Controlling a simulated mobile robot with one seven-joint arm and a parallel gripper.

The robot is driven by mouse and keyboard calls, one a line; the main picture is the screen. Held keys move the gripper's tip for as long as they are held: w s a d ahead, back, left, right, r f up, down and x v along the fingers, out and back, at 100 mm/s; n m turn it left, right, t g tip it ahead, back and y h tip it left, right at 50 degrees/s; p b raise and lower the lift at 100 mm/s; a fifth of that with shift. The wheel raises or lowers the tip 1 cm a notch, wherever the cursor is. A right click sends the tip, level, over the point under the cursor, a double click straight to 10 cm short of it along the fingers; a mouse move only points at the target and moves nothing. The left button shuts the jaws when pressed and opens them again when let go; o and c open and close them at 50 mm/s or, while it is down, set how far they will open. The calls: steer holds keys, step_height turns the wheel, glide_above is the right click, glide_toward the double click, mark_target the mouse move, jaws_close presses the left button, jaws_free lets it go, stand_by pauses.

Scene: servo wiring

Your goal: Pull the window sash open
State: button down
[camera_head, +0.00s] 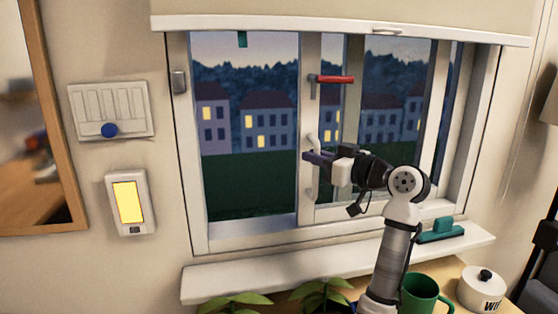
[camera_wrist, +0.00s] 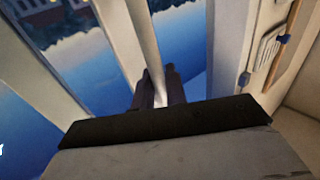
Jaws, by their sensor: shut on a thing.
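The window sash (camera_head: 310,110) shows its pale vertical stile near the middle of the window in the head view. A red lever handle (camera_head: 333,79) sticks out to the right, high on this stile. A white pull handle (camera_head: 313,143) sits lower on the stile, partly hidden by my gripper. My gripper (camera_head: 308,157) is at this lower handle, shut on it. In the wrist view my gripper's dark fingers (camera_wrist: 160,90) close around a narrow pale piece, in front of a pale upright. The exact grip is partly hidden.
A white sill (camera_head: 225,281) runs below, with a teal tool (camera_head: 441,231) at right. A green mug (camera_head: 421,295), a white pot (camera_head: 481,290) and plants stand below the window. A blind (camera_head: 340,18) hangs above. A slider panel (camera_head: 110,110) and a lit switch (camera_head: 129,203) are left.

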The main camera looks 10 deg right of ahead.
steer(key=d, duration=0.4)
stand_by(0.3)
steer(key=c, duration=1.5)
jaws_free()
steer(key=shift+w+a, duration=0.1)
steer(key=b+v, duration=0.4)
steer(key=v, duration=1)
steer(key=shift+f, duration=0.1)
